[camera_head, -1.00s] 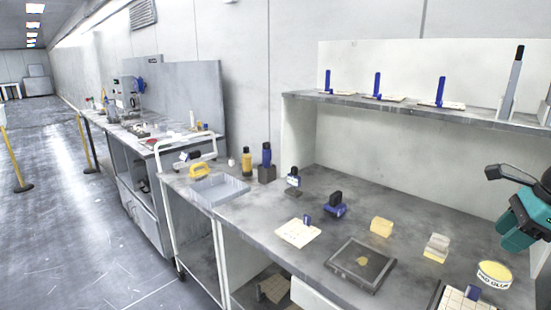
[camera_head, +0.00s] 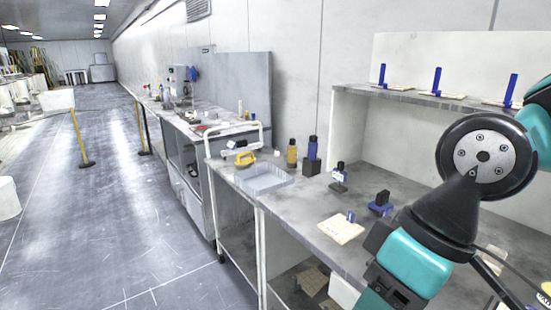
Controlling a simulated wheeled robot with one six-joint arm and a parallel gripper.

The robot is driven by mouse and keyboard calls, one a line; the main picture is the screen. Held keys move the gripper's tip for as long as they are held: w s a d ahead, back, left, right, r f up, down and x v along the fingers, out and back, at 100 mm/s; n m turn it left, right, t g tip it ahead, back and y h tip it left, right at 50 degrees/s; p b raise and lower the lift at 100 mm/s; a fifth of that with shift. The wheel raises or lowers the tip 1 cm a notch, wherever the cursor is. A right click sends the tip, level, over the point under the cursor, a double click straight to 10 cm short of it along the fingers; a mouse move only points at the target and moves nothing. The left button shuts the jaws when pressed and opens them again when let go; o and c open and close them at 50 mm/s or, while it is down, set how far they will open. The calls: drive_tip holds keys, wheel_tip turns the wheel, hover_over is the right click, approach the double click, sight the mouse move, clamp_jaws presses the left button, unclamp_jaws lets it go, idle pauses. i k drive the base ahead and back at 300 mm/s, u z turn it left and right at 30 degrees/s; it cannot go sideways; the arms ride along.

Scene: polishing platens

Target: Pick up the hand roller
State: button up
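I cannot tell for sure which object is the hand roller. One candidate is a small tool with a blue body and black top (camera_head: 381,203), standing on the grey bench beside my arm. Another is a small black-topped tool with a pale label (camera_head: 340,177), upright further left on the bench. A yellow-handled object (camera_head: 245,158) lies further back, behind the grey tray. My teal and black arm crosses the right of the view and hides part of the bench. My gripper's fingers cannot be made out.
The grey bench (camera_head: 300,215) holds a shallow grey tray (camera_head: 264,179), a yellow bottle (camera_head: 292,152), a dark blue bottle (camera_head: 312,148) and a cream pad (camera_head: 340,229). Blue-handled tools stand on the shelf (camera_head: 420,97). The floor (camera_head: 150,215) at left is open, with yellow posts (camera_head: 82,138).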

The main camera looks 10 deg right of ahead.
sight(381, 204)
drive_tip(key=u, duration=0.05)
drive_tip(key=k, duration=0.5)
drive_tip(key=z, duration=1.15)
drive_tip(key=k, duration=0.55)
drive_tip(key=u, duration=0.55)
drive_tip(key=i, duration=0.9)
drive_tip(key=z, duration=0.05)
